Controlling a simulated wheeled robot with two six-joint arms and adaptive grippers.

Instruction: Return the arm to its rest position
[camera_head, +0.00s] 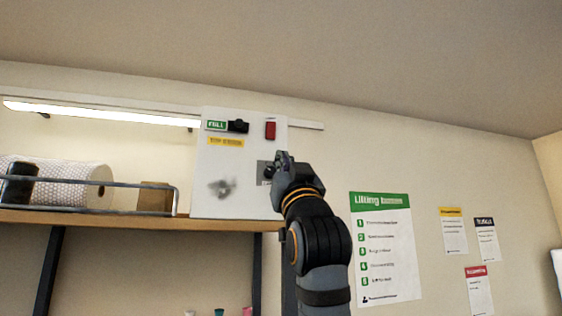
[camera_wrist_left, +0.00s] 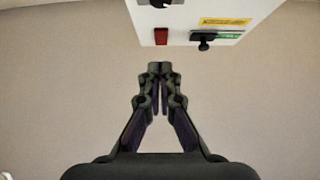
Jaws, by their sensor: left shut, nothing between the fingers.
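My left gripper (camera_head: 282,160) is raised in front of the right part of a white wall panel (camera_head: 205,180) in the head view. In the left wrist view its fingers (camera_wrist_left: 160,70) are closed together with nothing between them. The panel (camera_wrist_left: 270,8) shows at the top of that view, apart from the fingertips in the picture. It carries a red switch (camera_head: 270,130), a black knob (camera_head: 238,126) beside a green label, and a yellow label (camera_head: 226,142). My gripper partly covers a grey plate (camera_head: 262,172) on the panel. My right gripper is not in view.
A wooden shelf (camera_head: 120,220) with a metal rail runs left of the panel. It holds a bubble-wrap roll (camera_head: 70,182), a dark cylinder (camera_head: 20,182) and a brown box (camera_head: 155,198). A lamp (camera_head: 100,113) is above. Posters (camera_head: 386,245) hang on the right wall.

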